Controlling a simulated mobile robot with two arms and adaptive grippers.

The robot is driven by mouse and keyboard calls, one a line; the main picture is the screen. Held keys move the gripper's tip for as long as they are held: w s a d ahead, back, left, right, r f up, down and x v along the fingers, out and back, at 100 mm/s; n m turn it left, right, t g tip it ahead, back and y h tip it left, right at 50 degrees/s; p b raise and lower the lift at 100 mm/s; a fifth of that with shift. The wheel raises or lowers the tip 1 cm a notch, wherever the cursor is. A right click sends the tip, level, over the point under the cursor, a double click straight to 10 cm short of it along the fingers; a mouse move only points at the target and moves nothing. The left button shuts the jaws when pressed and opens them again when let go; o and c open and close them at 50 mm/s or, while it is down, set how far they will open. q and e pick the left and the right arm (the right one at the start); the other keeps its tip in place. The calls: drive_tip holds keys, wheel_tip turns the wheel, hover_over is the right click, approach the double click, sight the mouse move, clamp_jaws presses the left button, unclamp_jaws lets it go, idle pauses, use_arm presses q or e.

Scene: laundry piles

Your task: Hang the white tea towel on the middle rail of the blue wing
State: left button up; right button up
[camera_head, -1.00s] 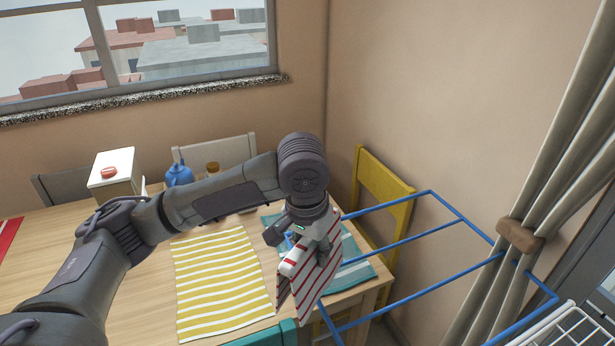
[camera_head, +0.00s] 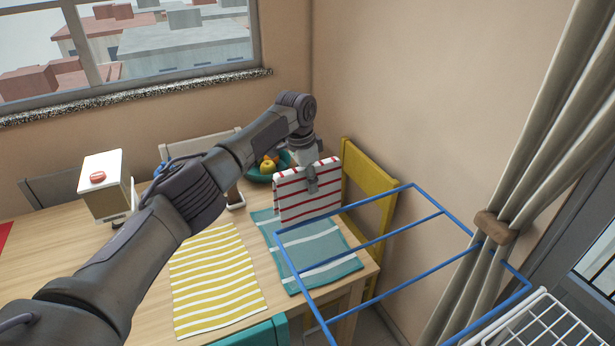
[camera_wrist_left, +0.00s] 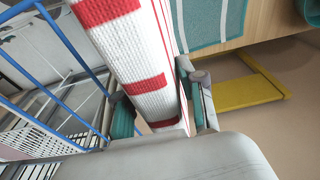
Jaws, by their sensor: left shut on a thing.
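The white tea towel with red stripes (camera_head: 300,201) hangs folded from my left gripper (camera_head: 311,183), its broad side facing the head camera. The gripper is shut on its upper part; the towel (camera_wrist_left: 148,75) also fills the space between the fingers (camera_wrist_left: 160,100) in the left wrist view. The blue wing (camera_head: 500,262) is a frame of thin blue rails reaching out to the right of the table. Its middle rail (camera_head: 370,243) is bare. The towel appears just beyond the wing's far rail (camera_head: 345,208), above the table's far right corner. My right gripper is not in view.
The wooden table (camera_head: 140,262) bears a yellow striped mat (camera_head: 215,280), a teal striped mat (camera_head: 325,270), a fruit bowl (camera_head: 262,174) and a white box-shaped appliance (camera_head: 103,190). A yellow chair (camera_head: 368,180) stands by the wall. A curtain (camera_head: 545,150) hangs close to the wing's right end.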

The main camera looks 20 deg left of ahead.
use_arm(q)
drive_tip(key=shift+s+d+r+p, duration=0.1)
drive_tip(key=shift+s+d+p, duration=0.5)
drive_tip(key=shift+p, duration=0.3)
drive_tip(key=shift+s+d+p, duration=0.55)
drive_tip(key=shift+s+d, duration=0.45)
drive_tip(key=b, duration=0.1)
hover_over(335, 257)
drive_tip(key=shift+w+d+f+b, duration=0.1)
drive_tip(key=shift+f+b, duration=0.55)
drive_tip(key=shift+f, duration=2.2)
drive_tip(key=shift+f+b, duration=1.4)
drive_tip(key=shift+f, duration=2.95)
drive_tip(key=o, duration=1.3)
